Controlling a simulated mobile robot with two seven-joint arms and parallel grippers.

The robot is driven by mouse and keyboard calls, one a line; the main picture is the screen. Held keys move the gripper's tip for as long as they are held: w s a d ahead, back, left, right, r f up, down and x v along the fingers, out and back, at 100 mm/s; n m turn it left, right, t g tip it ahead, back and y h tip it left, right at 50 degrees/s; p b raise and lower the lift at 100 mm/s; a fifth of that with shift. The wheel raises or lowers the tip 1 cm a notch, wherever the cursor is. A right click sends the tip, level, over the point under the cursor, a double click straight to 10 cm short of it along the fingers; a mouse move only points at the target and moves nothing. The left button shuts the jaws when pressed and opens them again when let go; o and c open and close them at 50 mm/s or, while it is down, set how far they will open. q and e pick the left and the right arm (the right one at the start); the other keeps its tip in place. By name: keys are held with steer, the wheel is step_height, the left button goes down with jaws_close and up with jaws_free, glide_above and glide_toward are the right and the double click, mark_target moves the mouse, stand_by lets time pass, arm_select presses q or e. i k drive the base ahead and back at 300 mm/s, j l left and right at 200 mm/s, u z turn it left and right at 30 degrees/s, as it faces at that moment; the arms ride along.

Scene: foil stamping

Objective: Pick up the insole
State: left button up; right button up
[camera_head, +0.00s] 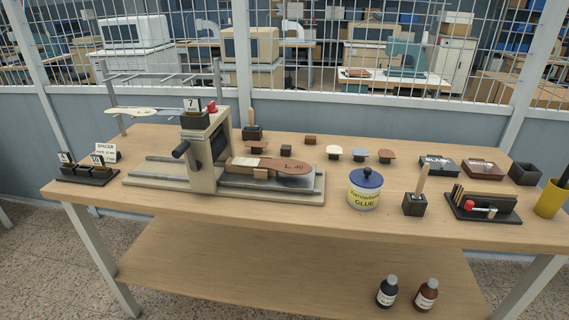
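A brown insole (288,166) marked "L 40" lies on the bed of the foil stamping machine (204,150), its rounded end pointing right. Its left part is a lighter tan and reaches toward the press column. A small light wooden block (260,174) sits at its front edge. A second, pale insole-shaped piece (130,112) rests on the rack at the machine's upper left. Neither of my grippers shows in the head view.
A glue tub (364,190) stands right of the machine, with a dark brush holder (414,204) beside it. A black tray (482,204) and a yellow cup (550,199) are at the right. Spacer blocks (88,172) sit at the left. Bottles (387,292) stand on the lower shelf.

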mark_target(289, 166)
steer(key=l+u, duration=0.1)
steer(key=l, duration=0.6)
steer(key=i+l+u, duration=0.15)
steer(key=l, duration=0.6)
